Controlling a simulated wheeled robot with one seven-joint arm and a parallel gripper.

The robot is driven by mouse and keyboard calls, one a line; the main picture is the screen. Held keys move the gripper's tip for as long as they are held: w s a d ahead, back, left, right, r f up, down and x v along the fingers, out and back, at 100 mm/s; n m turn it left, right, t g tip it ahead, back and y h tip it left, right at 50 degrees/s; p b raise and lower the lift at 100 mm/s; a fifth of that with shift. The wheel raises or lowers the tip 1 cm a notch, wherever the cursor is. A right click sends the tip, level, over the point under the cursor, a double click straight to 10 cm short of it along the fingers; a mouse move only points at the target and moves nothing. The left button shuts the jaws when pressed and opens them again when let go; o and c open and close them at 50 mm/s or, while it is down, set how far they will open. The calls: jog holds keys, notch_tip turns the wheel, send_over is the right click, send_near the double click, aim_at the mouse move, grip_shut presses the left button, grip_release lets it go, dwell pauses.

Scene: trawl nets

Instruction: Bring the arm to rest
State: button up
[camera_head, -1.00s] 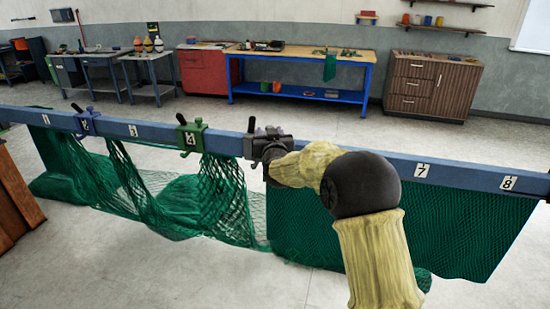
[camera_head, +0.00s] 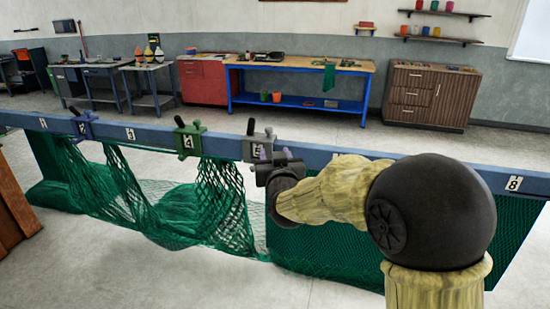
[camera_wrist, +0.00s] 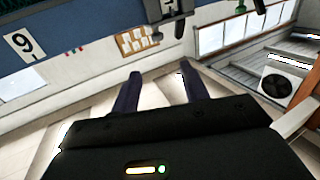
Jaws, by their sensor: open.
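My gripper (camera_head: 278,160) is at the blue rail (camera_head: 225,145), just below and in front of the grey clamp (camera_head: 261,142). In the wrist view my gripper's two dark fingers (camera_wrist: 160,86) stand apart with nothing between them. The grey clamp shows past the fingertips at the top edge of that view (camera_wrist: 167,10), apart from them. My arm is bent, with its big dark joint and yellowish sleeve filling the right of the head view. It hides part of the rail and its number plates.
A green clamp (camera_head: 189,138) and a purple clamp (camera_head: 84,123) sit on the rail to the left. Green netting (camera_head: 175,205) hangs from the rail. A blue workbench (camera_head: 300,102), red cabinet (camera_head: 203,82) and wooden cabinet (camera_head: 432,95) stand along the back wall. Open floor lies between.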

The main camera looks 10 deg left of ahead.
jog(key=s+d+f+m+g+h+p, duration=0.1)
jog(key=s+d+f+g+h+p, duration=0.1)
jog(key=s+d+f+g, duration=0.6)
jog(key=s+d+f+m+g+h+p, duration=0.15)
jog(key=s+d+f, duration=0.4)
jog(key=d, duration=0.65)
jog(key=s+d+f+g+h, duration=0.1)
jog(key=s+d+g, duration=0.1)
jog(key=s, duration=0.5)
jog(key=s+d+f+g+p, duration=0.1)
jog(key=s+d+f+g, duration=0.1)
jog(key=s+d, duration=0.3)
jog(key=shift+s+f+m+g+h, duration=0.15)
jog(key=shift+s+m+g+h, duration=0.3)
jog(key=shift+s, duration=0.5)
jog(key=shift+c, duration=0.5)
